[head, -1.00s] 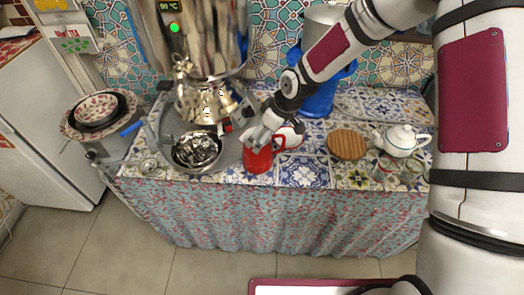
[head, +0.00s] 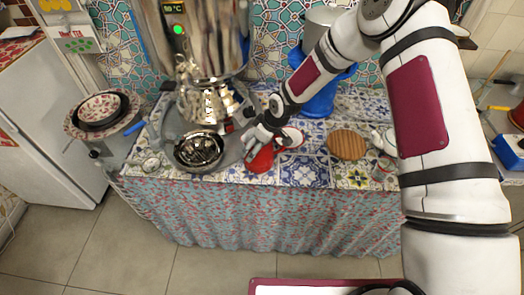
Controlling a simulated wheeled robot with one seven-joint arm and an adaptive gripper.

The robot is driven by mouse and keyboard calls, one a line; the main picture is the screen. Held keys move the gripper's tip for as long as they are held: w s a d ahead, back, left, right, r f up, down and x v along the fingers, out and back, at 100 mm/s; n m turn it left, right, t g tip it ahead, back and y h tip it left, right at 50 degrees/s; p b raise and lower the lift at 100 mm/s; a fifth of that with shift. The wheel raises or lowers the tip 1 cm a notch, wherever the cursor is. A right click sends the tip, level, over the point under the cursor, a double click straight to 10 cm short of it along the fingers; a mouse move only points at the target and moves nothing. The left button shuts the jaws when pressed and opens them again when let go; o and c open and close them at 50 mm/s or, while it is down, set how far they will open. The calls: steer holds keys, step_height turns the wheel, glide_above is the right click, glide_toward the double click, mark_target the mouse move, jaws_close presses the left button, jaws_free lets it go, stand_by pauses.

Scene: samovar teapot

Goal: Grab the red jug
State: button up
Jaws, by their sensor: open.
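The red jug (head: 259,162) stands near the front edge of the tiled counter, left of centre in the head view. My gripper (head: 254,147) is over the jug from above and behind, and its fingers hide the jug's upper part and rim. The gripper is open. Whether the fingers touch the jug or straddle its wall cannot be told from this view.
A metal bowl (head: 198,151) sits close left of the jug, with the big samovar (head: 211,45) behind. A round wooden board (head: 347,145) lies to the right. A white teapot (head: 383,140) is partly hidden by my arm. Patterned counter (head: 306,172) is bare between jug and board.

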steer(key=c, duration=1.5)
steer(key=shift+r, duration=0.15)
steer(key=shift+s+d+r+b, duration=0.15)
steer(key=shift+s+d+r, duration=0.45)
steer(key=shift+s, duration=2)
steer(key=shift+s+d+r+b, duration=0.15)
steer(key=shift+s+r, duration=0.8)
steer(key=shift+s, duration=1.7)
steer(key=shift+s+d+r+b, duration=0.25)
steer(key=shift+s+r, duration=0.55)
steer(key=shift+s, duration=1.8)
